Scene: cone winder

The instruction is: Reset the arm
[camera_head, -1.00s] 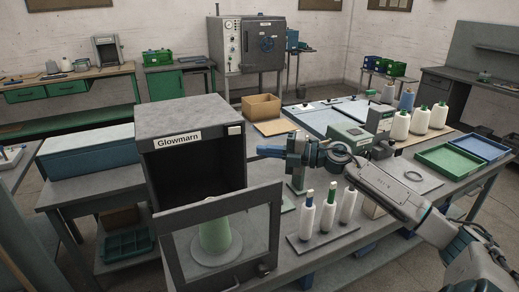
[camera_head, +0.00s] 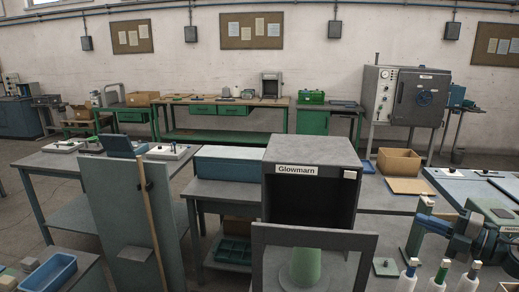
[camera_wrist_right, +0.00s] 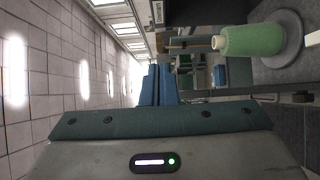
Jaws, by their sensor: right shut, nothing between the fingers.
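My right gripper (camera_head: 424,220) is at the right side of the head view, its blue fingers pointing left, right of the Glowmarn box. In the right wrist view its two blue fingers (camera_wrist_right: 158,84) lie side by side, shut with nothing between them. The dark Glowmarn box (camera_head: 312,151) stands on the grey table. A green cone (camera_head: 306,266) shows behind its framed clear front panel (camera_head: 262,240). The green cone (camera_wrist_right: 252,40) on its grey disc also shows in the right wrist view, apart from the fingers. My left gripper is not in view.
White spools (camera_head: 438,278) stand at the lower right, below my right arm. A cardboard box (camera_head: 399,162) sits behind. A grey upright panel (camera_head: 122,215) and a blue tray (camera_head: 48,275) are at left. Open floor lies toward the back.

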